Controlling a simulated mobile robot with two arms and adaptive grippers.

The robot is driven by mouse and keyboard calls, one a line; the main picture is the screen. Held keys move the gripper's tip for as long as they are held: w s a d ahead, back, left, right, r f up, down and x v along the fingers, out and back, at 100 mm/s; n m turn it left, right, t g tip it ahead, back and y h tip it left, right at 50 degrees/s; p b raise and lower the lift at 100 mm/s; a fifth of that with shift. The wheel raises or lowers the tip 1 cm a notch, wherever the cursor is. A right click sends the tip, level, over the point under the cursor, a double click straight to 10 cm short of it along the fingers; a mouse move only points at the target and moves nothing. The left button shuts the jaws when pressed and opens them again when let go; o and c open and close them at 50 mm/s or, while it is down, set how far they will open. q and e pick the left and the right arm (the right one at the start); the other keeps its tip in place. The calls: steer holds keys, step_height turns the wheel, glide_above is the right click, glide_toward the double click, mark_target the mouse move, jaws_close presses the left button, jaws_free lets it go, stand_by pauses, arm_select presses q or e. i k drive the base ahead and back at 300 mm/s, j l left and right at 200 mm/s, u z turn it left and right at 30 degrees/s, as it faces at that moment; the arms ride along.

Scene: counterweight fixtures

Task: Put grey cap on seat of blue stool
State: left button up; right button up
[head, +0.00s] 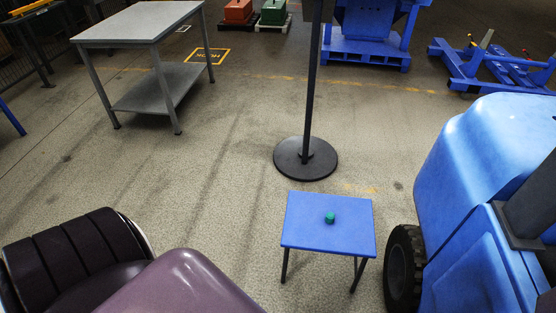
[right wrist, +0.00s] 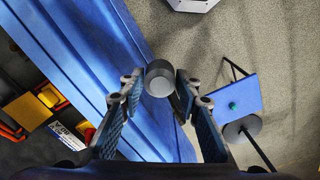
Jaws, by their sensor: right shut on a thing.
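The blue stool (head: 305,239) stands on the floor in the lower middle of the head view, its seat flat. A small green knob-like object (head: 330,217) sits on the seat, right of its middle. The stool (right wrist: 236,92) also shows at the right of the right wrist view, with the green object on it. My right gripper (right wrist: 160,86) is shut on the grey cap (right wrist: 160,78), a short round cylinder between its fingers. The cap is clear of the stool. Neither gripper shows in the head view, and my left gripper is in no view.
A blue machine with a black wheel (head: 403,268) stands close to the stool's right. A black post on a round base (head: 305,172) stands behind the stool. A grey table (head: 140,22) is at the back left. Dark purple rounded objects (head: 190,285) fill the lower left. Floor left of the stool is clear.

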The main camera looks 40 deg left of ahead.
mark_target(316, 213)
steer(key=i+u, duration=0.15)
steer(key=u, duration=1.7)
steer(key=i+l+u, duration=0.1)
steer(key=i+l, duration=0.15)
steer(key=l, duration=0.15)
steer(key=i+l, duration=0.2)
steer(key=l, duration=0.2)
steer(key=i+l+u, duration=0.15)
steer(key=l, duration=0.25)
steer(key=i, duration=0.1)
